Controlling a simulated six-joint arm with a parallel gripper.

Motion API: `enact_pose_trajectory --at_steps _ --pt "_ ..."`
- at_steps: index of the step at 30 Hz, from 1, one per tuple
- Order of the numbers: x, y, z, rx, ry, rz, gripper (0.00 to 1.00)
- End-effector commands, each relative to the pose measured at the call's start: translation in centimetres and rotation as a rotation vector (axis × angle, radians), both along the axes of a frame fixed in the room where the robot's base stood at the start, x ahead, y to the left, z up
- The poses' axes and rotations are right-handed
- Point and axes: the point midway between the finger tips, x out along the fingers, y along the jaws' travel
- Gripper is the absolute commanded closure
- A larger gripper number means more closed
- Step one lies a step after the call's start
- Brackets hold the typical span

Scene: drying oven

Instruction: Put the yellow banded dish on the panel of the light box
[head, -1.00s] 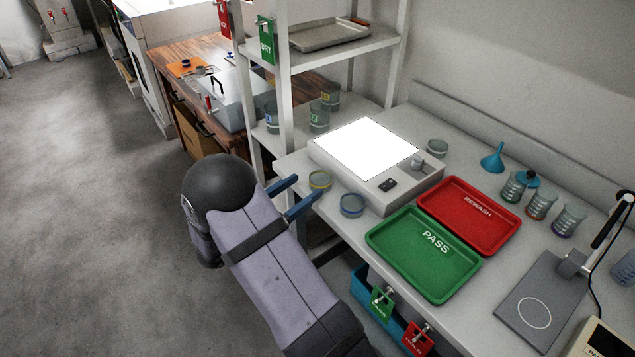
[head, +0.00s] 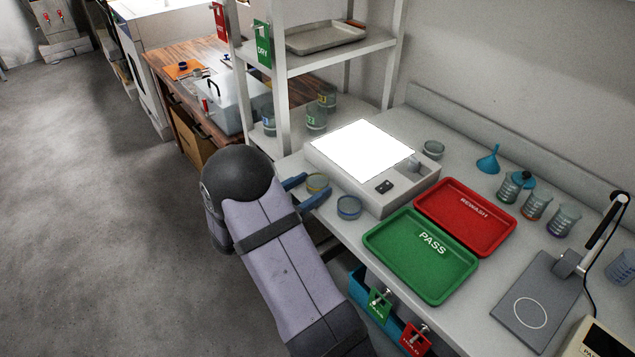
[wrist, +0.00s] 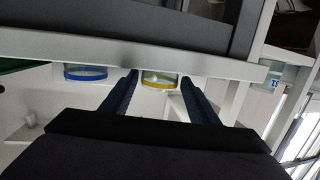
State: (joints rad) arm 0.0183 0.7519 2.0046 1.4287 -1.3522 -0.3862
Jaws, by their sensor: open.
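The yellow banded dish (head: 317,183) sits on the bench at its near left edge, in front of the light box. My gripper (head: 311,189) is open, with its two blue fingers reaching toward the dish, one on each side of it. In the wrist view the yellow banded dish (wrist: 159,80) shows between the fingertips of my gripper (wrist: 160,92); I cannot tell whether they touch it. The light box (head: 340,180) has a bright white, bare panel (head: 362,150). A blue banded dish (head: 349,207) stands just right of the fingers, and it also shows in the wrist view (wrist: 85,73).
A green PASS tray (head: 420,255) and a red REWASH tray (head: 465,216) lie right of the light box. A clear dish (head: 433,149) stands behind it. A shelf post (head: 283,100) rises to the left. Beakers and a blue funnel (head: 488,160) stand farther back.

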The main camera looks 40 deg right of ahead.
Motion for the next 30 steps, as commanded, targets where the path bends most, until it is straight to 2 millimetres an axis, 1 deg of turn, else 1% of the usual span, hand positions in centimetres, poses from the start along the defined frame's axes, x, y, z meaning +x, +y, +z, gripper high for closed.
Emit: enact_pose_trajectory --at_steps 1,6,10,16,17,18,20,21,22,23,30 --pt "0.0 -0.8 -0.1 0.001 0.002 -0.004 0.45" --pt "0.3 -2.5 -0.4 0.001 0.0 -0.002 0.45" --pt "0.5 -3.0 -0.5 0.0 -0.001 0.0 0.45" --pt "0.5 -3.0 -0.5 0.0 -0.001 0.001 0.45" --pt "0.5 -3.0 -0.5 0.0 -0.001 0.001 0.5" --pt "0.5 -3.0 -0.5 0.0 -0.001 0.001 0.6" --pt "0.5 -2.9 -0.5 0.0 -0.001 0.001 0.74" --pt "0.5 -2.9 -0.5 0.0 -0.001 0.001 0.77" --pt "0.5 -2.9 -0.5 0.0 -0.001 0.001 0.77" --pt "0.5 -2.9 -0.5 0.0 -0.001 0.001 0.8" --pt "0.5 -2.9 -0.4 0.0 -0.001 0.001 0.8"
